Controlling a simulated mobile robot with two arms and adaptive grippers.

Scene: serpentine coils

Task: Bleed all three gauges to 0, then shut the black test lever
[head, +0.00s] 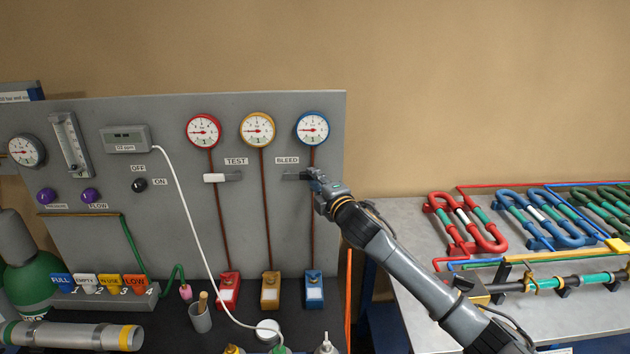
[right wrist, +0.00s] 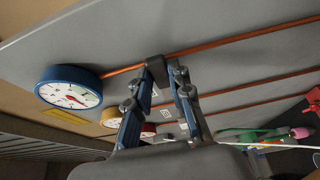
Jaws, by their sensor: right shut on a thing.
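Three round gauges sit in a row on the grey panel: a red-rimmed one (head: 203,131), a yellow-rimmed one (head: 257,130) and a blue-rimmed one (head: 312,128). Their needles are too small to read surely. The blue one also shows in the right wrist view (right wrist: 69,88). My left gripper is out of view.
Red, yellow and blue blocks (head: 314,290) stand at the panel's foot, below the pipes. A cup (head: 200,317) and a white cable (head: 187,215) are left of them. A grey table (head: 410,300) with coloured coils (head: 470,222) is at the right, under my right arm.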

